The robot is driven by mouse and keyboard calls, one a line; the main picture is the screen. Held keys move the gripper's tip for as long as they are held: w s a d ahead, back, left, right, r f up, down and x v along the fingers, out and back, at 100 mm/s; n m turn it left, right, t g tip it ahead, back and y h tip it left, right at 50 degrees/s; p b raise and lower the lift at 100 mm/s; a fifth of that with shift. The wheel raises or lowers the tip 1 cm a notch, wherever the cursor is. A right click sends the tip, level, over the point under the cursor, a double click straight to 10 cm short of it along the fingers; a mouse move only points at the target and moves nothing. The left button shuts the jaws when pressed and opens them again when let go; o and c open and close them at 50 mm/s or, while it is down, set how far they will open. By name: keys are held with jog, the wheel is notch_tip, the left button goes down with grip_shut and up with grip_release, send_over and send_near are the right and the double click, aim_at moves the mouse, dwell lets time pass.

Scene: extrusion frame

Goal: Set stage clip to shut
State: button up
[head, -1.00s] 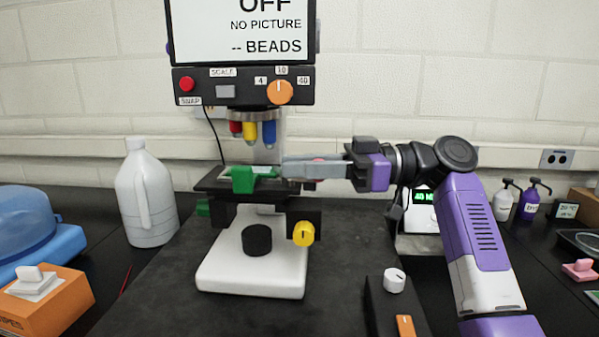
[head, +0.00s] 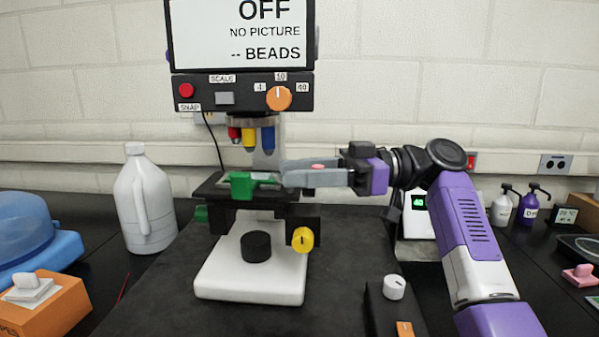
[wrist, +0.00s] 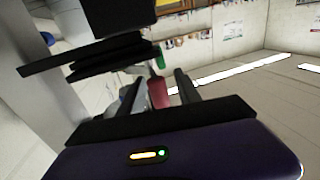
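The green stage clip (head: 241,186) sits on the dark microscope stage (head: 212,190) in the head view, with a thin green part reaching right toward my fingertips. My gripper (head: 288,174) reaches in from the right, level with the stage, its grey fingers pointing left. A small pink-red piece (head: 318,167) shows at the fingers in the head view. In the wrist view a red piece (wrist: 158,92) lies between the two dark fingers, which look apart, with a green bit (wrist: 159,59) beyond it. Whether the fingers touch the red piece is unclear.
Coloured objective lenses (head: 250,137) hang just above the stage. A yellow knob (head: 302,239) and black knob (head: 256,246) sit below it. A white jug (head: 146,205) stands left. A control box with a white dial (head: 394,287) is at front right.

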jog(key=v, duration=0.7)
jog(key=shift+d+b, duration=0.3)
jog(key=shift+d, duration=0.1)
jog(key=shift+w, duration=0.1)
